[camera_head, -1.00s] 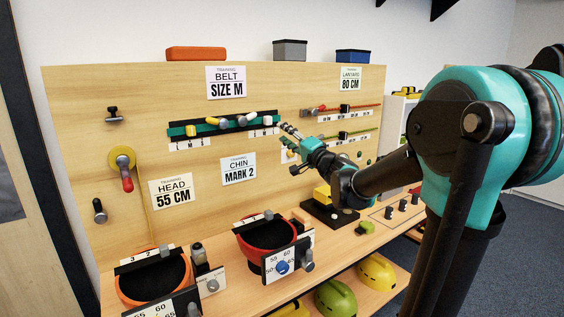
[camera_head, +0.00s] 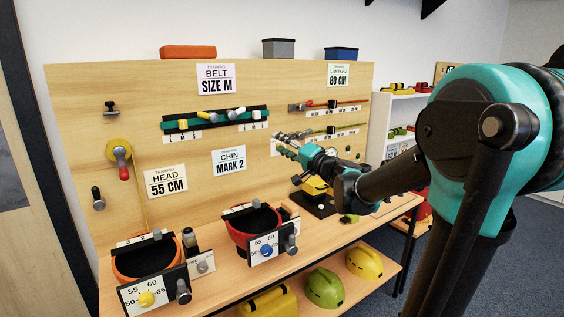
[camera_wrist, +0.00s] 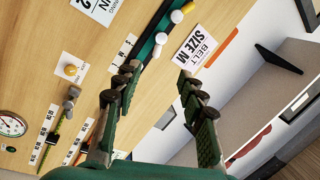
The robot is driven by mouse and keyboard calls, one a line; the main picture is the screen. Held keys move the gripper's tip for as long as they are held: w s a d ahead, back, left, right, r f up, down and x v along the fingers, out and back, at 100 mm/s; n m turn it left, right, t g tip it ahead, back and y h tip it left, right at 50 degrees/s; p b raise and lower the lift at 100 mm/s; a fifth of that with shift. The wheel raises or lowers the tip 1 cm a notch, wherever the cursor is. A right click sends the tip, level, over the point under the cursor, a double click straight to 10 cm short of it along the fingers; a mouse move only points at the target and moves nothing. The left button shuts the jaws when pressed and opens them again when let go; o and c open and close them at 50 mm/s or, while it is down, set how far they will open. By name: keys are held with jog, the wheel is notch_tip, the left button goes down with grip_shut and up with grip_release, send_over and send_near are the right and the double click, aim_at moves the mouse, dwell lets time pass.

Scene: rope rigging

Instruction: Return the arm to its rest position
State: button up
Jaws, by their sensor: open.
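My gripper (camera_head: 281,143) is in front of the wooden board (camera_head: 75,100), below and to the right of the green belt strip (camera_head: 180,126). In the wrist view my gripper (camera_wrist: 158,82) has its two dark fingers spread apart with nothing between them. The belt strip (camera_wrist: 146,50) and the "BELT SIZE M" card (camera_wrist: 194,47) lie beyond the fingertips in that view, tilted. My arm reaches in from the right of the head view, bent at the teal joint.
A bench (camera_head: 221,290) holds an orange bowl-like helmet (camera_head: 119,265) and a red one (camera_head: 233,232) with dials. Green (camera_head: 325,288) and yellow (camera_head: 364,264) helmets sit on the lower shelf. White shelves (camera_head: 394,110) stand to the right. Floor at the right is clear.

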jog(key=s+d+f+n+g+h, duration=0.2)
jog(key=s+f+g+h, duration=0.15)
jog(key=s+f, duration=0.6)
jog(key=s+d+f+n+g+h, duration=0.2)
jog(key=s+f+n+g, duration=0.3)
jog(key=f, duration=0.8)
jog(key=s+d+f+m+g+h, duration=0.1)
jog(key=s+d+f+m+h, duration=0.1)
jog(key=s+d+f+h, duration=0.6)
jog(key=s+d+f, duration=0.5)
jog(key=s+d, duration=0.1)
jog(key=d, duration=0.1)
jog(key=shift+f+m+g, duration=0.25)
jog(key=shift+m+g, duration=0.1)
jog(key=shift+m, duration=0.05)
